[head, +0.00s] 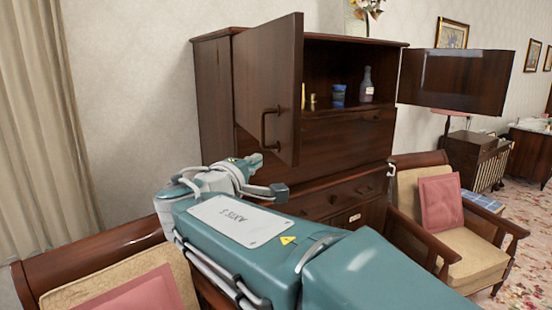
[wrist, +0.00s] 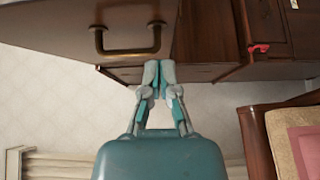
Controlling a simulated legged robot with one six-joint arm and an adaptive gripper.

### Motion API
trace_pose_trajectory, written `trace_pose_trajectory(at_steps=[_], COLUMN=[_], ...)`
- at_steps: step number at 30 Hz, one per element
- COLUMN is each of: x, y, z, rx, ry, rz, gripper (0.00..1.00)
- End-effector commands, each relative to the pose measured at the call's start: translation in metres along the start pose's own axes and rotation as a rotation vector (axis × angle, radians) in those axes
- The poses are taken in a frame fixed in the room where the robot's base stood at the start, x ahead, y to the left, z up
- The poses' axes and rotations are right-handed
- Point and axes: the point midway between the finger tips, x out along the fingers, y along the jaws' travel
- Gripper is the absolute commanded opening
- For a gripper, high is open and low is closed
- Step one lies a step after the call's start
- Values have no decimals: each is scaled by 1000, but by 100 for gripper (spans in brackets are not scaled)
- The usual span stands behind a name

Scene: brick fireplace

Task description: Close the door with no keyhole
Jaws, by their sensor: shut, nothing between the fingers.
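The wooden cabinet (head: 345,150) has two upper doors, both open. The left door (head: 275,75) swings out toward me and shows a curved metal handle (head: 268,126); I see no keyhole on it. The right door (head: 455,82) stands wide open to the right; I cannot tell whether it has a keyhole. My gripper (head: 250,162) is shut and empty, just below and left of the left door's lower edge. In the wrist view, my gripper (wrist: 158,72) has its fingertips together by the left door (wrist: 60,25), to the right of its handle (wrist: 128,50), apart from the handle.
A bottle (head: 366,86) and a blue cup (head: 338,95) stand inside the cabinet. A cushioned armchair (head: 465,245) is at the right, and another chair (head: 90,245) is at the lower left. A curtain (head: 40,120) hangs at the left.

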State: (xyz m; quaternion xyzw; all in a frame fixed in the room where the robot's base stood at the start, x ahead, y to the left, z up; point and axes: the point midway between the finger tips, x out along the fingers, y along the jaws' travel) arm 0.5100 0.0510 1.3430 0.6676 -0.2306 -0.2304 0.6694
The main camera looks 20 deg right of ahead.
Motion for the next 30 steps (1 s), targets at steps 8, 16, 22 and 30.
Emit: trace_pose_trajectory(at_steps=[8, 16, 22, 30], x=[36, 42, 42, 46], y=[0, 0, 0, 0], z=[23, 29, 28, 34], rx=[2, 1, 1, 4], ry=[-2, 1, 1, -2], rz=[-1, -1, -1, -2], gripper=[0, 0, 0, 0])
